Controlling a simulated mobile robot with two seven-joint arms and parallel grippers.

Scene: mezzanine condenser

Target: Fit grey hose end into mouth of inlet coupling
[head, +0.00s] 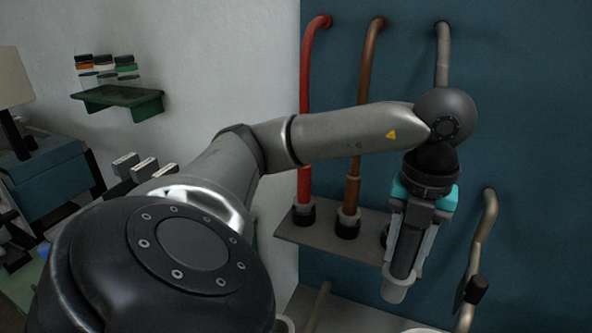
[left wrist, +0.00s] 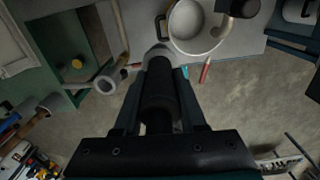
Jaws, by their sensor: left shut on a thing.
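My left gripper (head: 406,262) points downward in front of the blue wall panel. Its fingers are shut on the grey hose end, a dark cylinder with a light grey collar (head: 396,289) at its lower tip. The collar also shows in the left wrist view (left wrist: 158,54), beyond the fingertips. A grey hose (head: 442,50) comes from the wall above and passes behind my arm. An open, ring-shaped pipe mouth (left wrist: 107,82), possibly the inlet coupling, shows left of the held collar in the left wrist view. The collar appears apart from it. My right gripper is not in view.
A red hose (head: 305,120) and a brown hose (head: 362,120) stand in black sockets on a grey shelf (head: 325,240). A bent pipe (head: 487,220) with a black handle (head: 477,290) is on the right. A round white vessel (left wrist: 190,25) lies beyond the held end.

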